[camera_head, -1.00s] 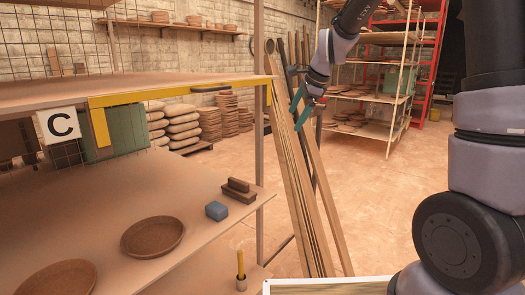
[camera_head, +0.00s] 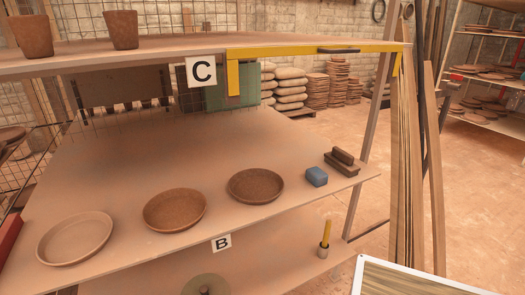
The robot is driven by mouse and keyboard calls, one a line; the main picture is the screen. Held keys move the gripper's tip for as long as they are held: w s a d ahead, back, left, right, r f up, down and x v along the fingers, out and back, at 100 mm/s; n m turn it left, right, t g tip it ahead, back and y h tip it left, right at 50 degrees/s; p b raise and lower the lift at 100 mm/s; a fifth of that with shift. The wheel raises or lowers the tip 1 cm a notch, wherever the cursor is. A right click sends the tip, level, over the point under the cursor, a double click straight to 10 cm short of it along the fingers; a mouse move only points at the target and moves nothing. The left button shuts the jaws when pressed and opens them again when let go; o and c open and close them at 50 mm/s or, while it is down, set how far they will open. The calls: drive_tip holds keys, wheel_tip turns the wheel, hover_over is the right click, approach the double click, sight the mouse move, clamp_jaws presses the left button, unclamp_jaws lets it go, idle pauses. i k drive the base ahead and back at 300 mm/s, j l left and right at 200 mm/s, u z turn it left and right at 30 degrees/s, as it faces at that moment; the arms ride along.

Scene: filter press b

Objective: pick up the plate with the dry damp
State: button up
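Three round clay plates stand in a row on the middle shelf board (camera_head: 130,185). The left plate (camera_head: 75,238) is paler and looks dry. The middle plate (camera_head: 175,209) and the right plate (camera_head: 256,185) are darker brown, with a speckled surface. All three look empty and lie apart from each other. My gripper is out of view, so its state and its distance to the plates cannot be seen.
A blue block (camera_head: 317,176) and a brown brush-like block (camera_head: 343,162) lie right of the plates. Two clay pots (camera_head: 122,30) stand on the upper board, which overhangs the plates' shelf. Planks (camera_head: 408,160) lean at the right. Floor beyond is open.

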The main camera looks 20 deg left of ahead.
sight(74, 240)
drive_tip(key=u, duration=2.65)
